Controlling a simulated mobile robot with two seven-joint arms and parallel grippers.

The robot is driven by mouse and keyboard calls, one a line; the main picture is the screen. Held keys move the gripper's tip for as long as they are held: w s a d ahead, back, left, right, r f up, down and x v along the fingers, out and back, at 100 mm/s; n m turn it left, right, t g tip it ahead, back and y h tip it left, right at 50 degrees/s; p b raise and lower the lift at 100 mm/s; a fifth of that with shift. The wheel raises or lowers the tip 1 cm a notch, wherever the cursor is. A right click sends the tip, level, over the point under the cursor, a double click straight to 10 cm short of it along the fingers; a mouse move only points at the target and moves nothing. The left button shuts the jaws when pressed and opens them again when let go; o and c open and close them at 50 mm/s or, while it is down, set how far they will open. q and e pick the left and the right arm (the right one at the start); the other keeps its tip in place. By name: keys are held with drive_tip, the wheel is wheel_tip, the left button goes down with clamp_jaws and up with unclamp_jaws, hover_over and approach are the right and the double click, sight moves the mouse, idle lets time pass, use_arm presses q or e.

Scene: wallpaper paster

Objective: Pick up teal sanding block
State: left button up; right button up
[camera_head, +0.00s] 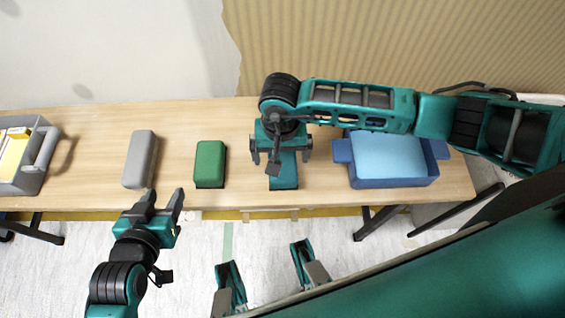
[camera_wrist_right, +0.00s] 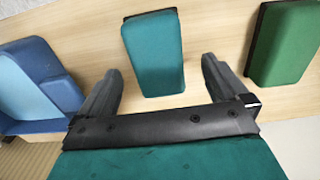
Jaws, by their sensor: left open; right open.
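The teal sanding block (camera_head: 284,184) lies on the wooden table, partly hidden under my right gripper (camera_head: 280,153) in the head view. In the right wrist view the teal block (camera_wrist_right: 154,52) shows beyond and between the two spread fingers of my right gripper (camera_wrist_right: 160,72). That gripper is open and empty, above the block; I cannot tell if a finger touches it. My left gripper (camera_head: 165,197) is open and empty at the table's front edge, below the grey block.
A green block (camera_head: 210,164) and a grey block (camera_head: 139,159) lie left of the teal one on the table (camera_head: 90,165). A blue container (camera_head: 393,180) with a light blue top stands right. A grey bin (camera_head: 26,184) with yellow contents stands far left.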

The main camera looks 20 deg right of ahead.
sight(282, 160)
drive_tip(key=f, duration=0.4)
drive_tip(key=shift+w+d+f+b, duration=0.1)
drive_tip(key=shift+d+b, duration=0.1)
drive_tip(key=shift+b, duration=0.15)
drive_tip(key=shift+c, duration=0.4)
drive_tip(key=c, duration=1)
